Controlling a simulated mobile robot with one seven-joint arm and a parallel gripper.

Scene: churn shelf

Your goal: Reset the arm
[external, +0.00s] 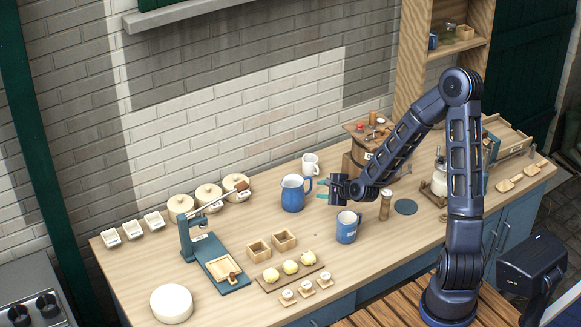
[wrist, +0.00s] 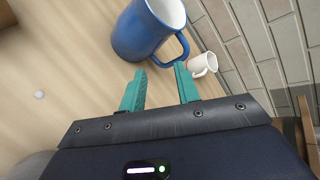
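My gripper (external: 323,190) is held out over the wooden counter (external: 222,285), at the end of my bent arm. In the wrist view its two teal fingers (wrist: 160,74) are apart with nothing between them. A blue pitcher (external: 293,194) stands just left of the fingers; in the wrist view it (wrist: 142,32) lies just beyond the fingertips, its handle near them. I cannot tell whether they touch. A small white mug (external: 310,164) stands behind the pitcher and also shows in the wrist view (wrist: 202,65). A blue mug (external: 346,230) stands in front of my gripper.
A blue press (external: 212,255), lidded pots (external: 208,197), two wooden boxes (external: 284,239) and a board of yellow rounds (external: 291,267) occupy the left. A brick wall rises behind.

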